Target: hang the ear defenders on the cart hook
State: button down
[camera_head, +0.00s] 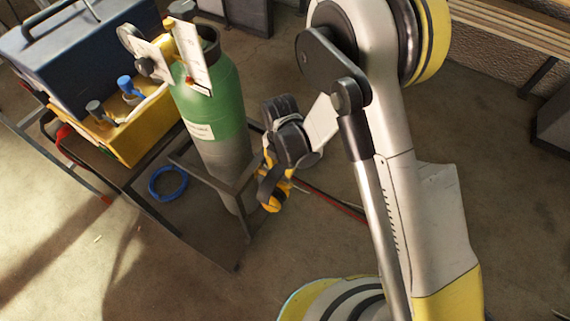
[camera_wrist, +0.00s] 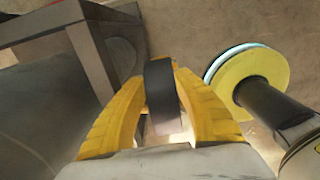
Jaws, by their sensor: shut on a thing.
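My gripper (camera_head: 273,197) hangs low in front of the cart, beside the green and grey gas cylinder. In the wrist view its yellow fingers (camera_wrist: 158,78) are closed on both sides of a dark band, the part of the ear defenders (camera_wrist: 159,92) that shows. The ear cups cannot be made out. The cart (camera_head: 195,250) is a dark metal frame at the left; its post and rail (camera_wrist: 92,62) also show at the upper left of the wrist view, apart from the held band. I cannot make out the cart hook in either view.
The gas cylinder (camera_head: 212,115) stands in the cart next to a yellow tray (camera_head: 140,140) and a blue case (camera_head: 75,45). A blue ring (camera_head: 168,184) lies at the cart. Red and dark hoses (camera_head: 335,203) run behind my gripper. Open floor lies in front.

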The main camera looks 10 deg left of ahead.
jog(key=shift+f, duration=0.4)
